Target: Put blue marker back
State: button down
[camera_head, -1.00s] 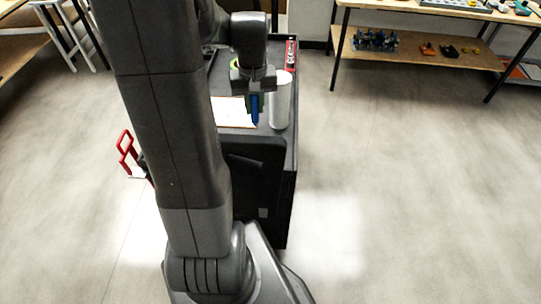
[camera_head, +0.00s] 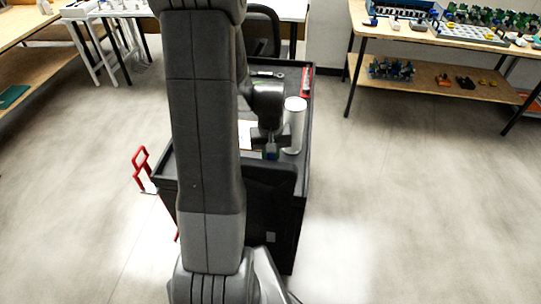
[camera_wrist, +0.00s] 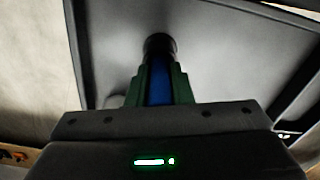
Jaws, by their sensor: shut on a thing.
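My gripper (camera_wrist: 161,88) is shut on the blue marker (camera_wrist: 160,87), which sits between its green fingers in the wrist view. A dark round shape at the marker's far end shows there; I cannot tell whether it is a cap or something else. In the head view a small bit of blue (camera_head: 271,152) shows below the dark wrist, over the black cart (camera_head: 302,185). My arm hides most of the gripper there. A white cylinder (camera_head: 294,128) stands upright on the cart just right of the gripper.
A white sheet (camera_head: 245,134) lies on the cart, partly behind my arm. A red item (camera_head: 307,80) is at the cart's far right corner. A wooden workbench (camera_head: 400,30) stands at the back right. The floor right of the cart is clear.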

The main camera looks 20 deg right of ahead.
jog(key=c, duration=1.7)
grip_release()
jog(key=shift+f, duration=0.2)
jog(key=o, duration=0.4)
jog(key=shift+r, duration=0.1)
notch_tip(320, 180, up, 12)
jog(key=shift+r+b, duration=0.15)
jog(key=shift+b, duration=0.2)
